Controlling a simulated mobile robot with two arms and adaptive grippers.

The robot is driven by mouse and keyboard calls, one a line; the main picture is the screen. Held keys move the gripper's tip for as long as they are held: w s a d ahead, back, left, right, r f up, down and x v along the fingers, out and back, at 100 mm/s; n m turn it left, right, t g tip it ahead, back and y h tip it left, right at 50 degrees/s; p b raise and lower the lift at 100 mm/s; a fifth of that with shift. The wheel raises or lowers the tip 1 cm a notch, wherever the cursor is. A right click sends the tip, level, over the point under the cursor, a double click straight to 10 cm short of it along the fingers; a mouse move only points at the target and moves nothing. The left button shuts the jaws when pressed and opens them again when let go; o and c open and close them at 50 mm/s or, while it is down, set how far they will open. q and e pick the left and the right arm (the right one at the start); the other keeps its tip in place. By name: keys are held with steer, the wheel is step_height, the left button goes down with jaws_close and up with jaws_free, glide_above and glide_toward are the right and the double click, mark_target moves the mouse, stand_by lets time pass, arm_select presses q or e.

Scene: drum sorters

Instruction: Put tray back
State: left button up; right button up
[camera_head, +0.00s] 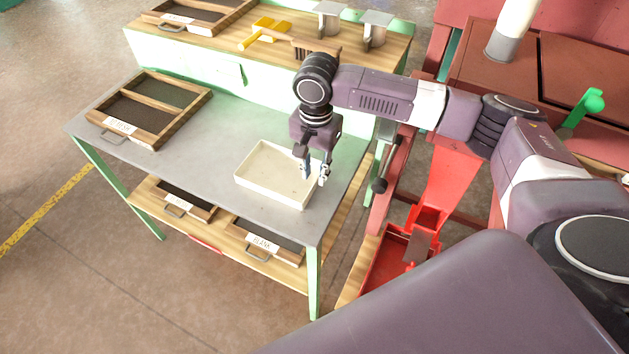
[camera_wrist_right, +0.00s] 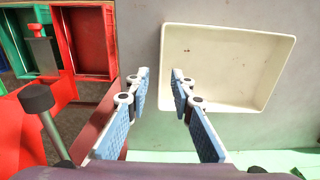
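The cream, shallow, empty tray (camera_head: 262,190) rests on the grey tabletop near its right end. In the right wrist view the tray (camera_wrist_right: 225,68) shows at upper right. My right gripper (camera_head: 314,177) points down at the tray's right wall. In the right wrist view its blue-padded fingers (camera_wrist_right: 160,82) are apart, one on the tray side of the wall and one outside it. I cannot tell whether either finger touches the wall. My left gripper is not in view.
A wooden divided drawer (camera_head: 150,131) sits at the table's left end, with bare grey tabletop (camera_head: 208,135) between. Labelled drawers (camera_head: 265,246) are on the shelf below. Red machinery with red bins (camera_head: 395,262) stands to the right. A raised wooden shelf (camera_head: 225,37) holds tools behind.

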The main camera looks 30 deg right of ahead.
step_height(320, 180, up, 8)
steer(key=shift+f+b, duration=0.2)
steer(key=shift+b, duration=0.25)
